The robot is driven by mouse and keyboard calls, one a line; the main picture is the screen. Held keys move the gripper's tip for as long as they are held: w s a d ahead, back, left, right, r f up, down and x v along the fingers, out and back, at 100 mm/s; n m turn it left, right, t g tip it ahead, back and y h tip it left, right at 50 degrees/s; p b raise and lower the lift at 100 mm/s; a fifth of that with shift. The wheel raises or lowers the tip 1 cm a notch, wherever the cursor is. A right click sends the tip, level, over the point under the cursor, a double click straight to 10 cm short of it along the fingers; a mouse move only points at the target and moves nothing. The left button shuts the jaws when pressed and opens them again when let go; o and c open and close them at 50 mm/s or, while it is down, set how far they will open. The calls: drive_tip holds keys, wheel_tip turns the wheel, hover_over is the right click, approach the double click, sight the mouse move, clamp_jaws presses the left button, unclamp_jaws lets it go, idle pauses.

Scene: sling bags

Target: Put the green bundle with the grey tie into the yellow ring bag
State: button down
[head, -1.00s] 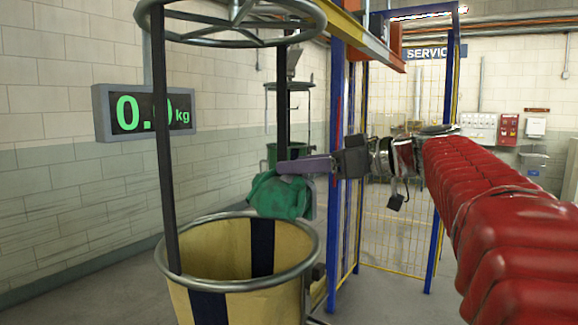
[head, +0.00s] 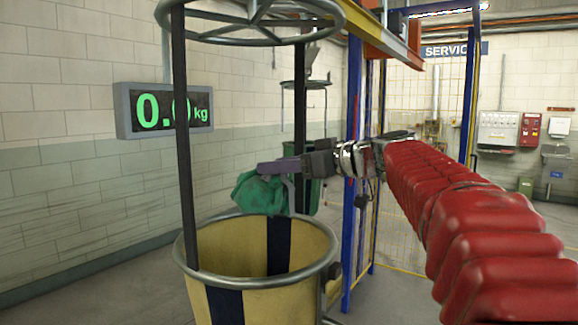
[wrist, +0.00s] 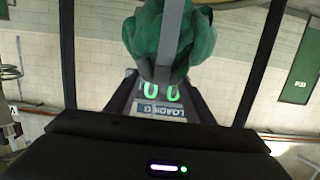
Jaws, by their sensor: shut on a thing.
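The green bundle (head: 258,194) hangs from my gripper (head: 280,166), whose jaws are shut on it. In the head view the bundle shows against the far rim of the yellow ring bag (head: 215,285), seemingly just above rim height. Its exact depth over the opening is hard to tell. The bag is open at the top, with a metal ring and dark vertical straps. In the wrist view the green bundle (wrist: 146,38) fills the top middle, with a grey strip across it. I cannot tell whether that strip is the tie or a finger.
Dark straps (head: 186,150) run from the bag up to a metal ring frame (head: 262,38) overhead. A scale display (head: 165,110) stands behind on the left. Blue posts (head: 354,150) and a yellow mesh fence stand to the right. Another green bag hangs behind.

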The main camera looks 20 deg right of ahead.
drive_tip(key=shift+x, duration=0.75)
drive_tip(key=shift+r, duration=0.15)
drive_tip(key=c, duration=1.1)
unclamp_jaws()
drive_tip(key=o, duration=0.3)
drive_tip(key=shift+o, duration=0.2)
